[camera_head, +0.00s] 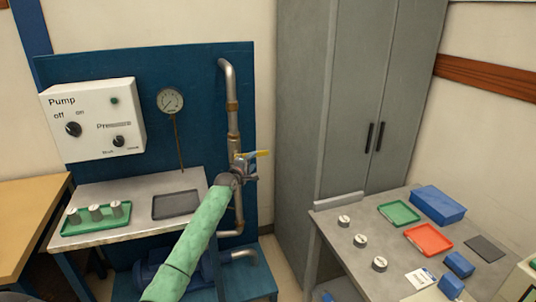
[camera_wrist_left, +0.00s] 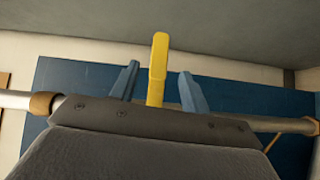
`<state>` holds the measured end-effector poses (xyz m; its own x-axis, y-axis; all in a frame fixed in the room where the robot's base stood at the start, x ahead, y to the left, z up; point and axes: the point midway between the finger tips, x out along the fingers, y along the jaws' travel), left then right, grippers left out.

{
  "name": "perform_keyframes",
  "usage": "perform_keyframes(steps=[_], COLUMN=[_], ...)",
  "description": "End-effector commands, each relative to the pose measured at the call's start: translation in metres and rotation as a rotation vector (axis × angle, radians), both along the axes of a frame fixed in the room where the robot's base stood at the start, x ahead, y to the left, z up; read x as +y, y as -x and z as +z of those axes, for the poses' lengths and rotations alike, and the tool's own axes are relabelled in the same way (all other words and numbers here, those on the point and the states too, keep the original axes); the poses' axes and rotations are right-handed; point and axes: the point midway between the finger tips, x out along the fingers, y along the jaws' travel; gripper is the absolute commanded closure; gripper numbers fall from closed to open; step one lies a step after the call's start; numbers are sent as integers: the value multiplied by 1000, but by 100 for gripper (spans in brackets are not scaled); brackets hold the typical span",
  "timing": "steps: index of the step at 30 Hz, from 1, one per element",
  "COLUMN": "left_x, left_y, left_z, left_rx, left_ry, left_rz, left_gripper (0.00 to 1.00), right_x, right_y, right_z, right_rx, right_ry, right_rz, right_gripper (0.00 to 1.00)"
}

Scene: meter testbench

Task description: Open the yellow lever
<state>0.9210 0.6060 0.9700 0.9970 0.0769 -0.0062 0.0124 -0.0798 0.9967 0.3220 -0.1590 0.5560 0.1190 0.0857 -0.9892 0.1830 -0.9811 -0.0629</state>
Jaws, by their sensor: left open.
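The yellow lever (camera_head: 262,153) sticks out to the right from the metal pipe on the blue panel. In the left wrist view the yellow lever (camera_wrist_left: 158,62) stands between the two blue fingers, with a gap on each side. My left gripper (camera_head: 250,162) is open at the lever, and its arm in a green sleeve comes up from below. The gripper also shows in the left wrist view (camera_wrist_left: 161,88). The gripper and wrist hide part of the valve. My right gripper is not in view.
The vertical pipe (camera_head: 233,118) runs close beside the gripper. A pump control box (camera_head: 95,118) and a pressure gauge (camera_head: 171,101) are on the panel at left. A grey cabinet (camera_head: 350,100) stands right. A table (camera_head: 330,215) holds trays and several meters.

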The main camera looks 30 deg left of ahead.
Motion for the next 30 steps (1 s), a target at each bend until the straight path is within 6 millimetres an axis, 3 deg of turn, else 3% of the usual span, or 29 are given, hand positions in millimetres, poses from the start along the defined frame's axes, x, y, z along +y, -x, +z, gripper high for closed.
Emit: perform_keyframes(steps=[8,21,30], left_x=[1,5,6], left_y=[-7,-61,-77], left_z=[2,3,2], left_rx=[-15,-14,-14], left_ry=[84,80,79], left_rz=[2,2,2], left_gripper=[54,54,54], right_x=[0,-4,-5], right_y=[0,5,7], right_z=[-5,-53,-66], right_rx=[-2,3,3], right_ry=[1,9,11], right_rz=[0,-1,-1], right_gripper=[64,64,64])
